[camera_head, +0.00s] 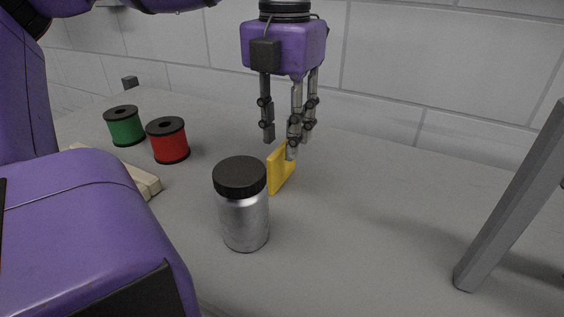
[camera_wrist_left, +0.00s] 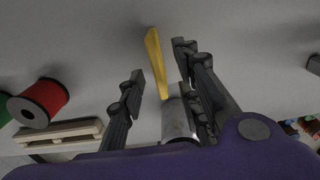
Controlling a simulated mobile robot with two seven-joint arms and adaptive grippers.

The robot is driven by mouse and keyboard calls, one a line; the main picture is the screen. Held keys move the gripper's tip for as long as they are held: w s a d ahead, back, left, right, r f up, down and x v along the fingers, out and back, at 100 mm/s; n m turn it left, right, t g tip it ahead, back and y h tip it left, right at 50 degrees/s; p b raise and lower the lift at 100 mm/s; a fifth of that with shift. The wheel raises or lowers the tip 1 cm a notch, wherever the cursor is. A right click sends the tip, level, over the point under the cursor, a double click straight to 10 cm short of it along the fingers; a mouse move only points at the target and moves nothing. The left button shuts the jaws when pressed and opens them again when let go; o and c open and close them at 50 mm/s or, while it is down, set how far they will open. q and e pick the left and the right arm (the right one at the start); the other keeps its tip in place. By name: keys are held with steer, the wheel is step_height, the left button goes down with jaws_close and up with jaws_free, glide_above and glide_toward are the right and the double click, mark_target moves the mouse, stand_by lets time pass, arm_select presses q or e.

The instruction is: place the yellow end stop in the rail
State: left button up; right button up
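The yellow end stop (camera_head: 276,177) stands on the grey table just behind a silver jar, which hides part of it in the head view. My left gripper (camera_head: 286,142) points down right above the end stop, its fingers apart. In the left wrist view the end stop (camera_wrist_left: 154,62) shows by the gap between the open fingertips (camera_wrist_left: 158,68); I cannot tell whether a finger touches it. I see no clear rail. My right gripper is not in view.
The silver jar with black lid (camera_head: 245,215) stands close in front of the end stop. A red spool (camera_head: 168,141), a green spool (camera_head: 125,127) and a pale slatted piece (camera_head: 146,182) are at left. A grey post (camera_head: 510,210) rises at right. Table between jar and post is clear.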

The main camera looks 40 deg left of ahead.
mark_target(282, 145)
arm_select(q)
step_height(282, 145, down, 4)
steer(key=shift+s+a+f, duration=0.1)
steer(key=shift+a, duration=0.05)
jaws_close()
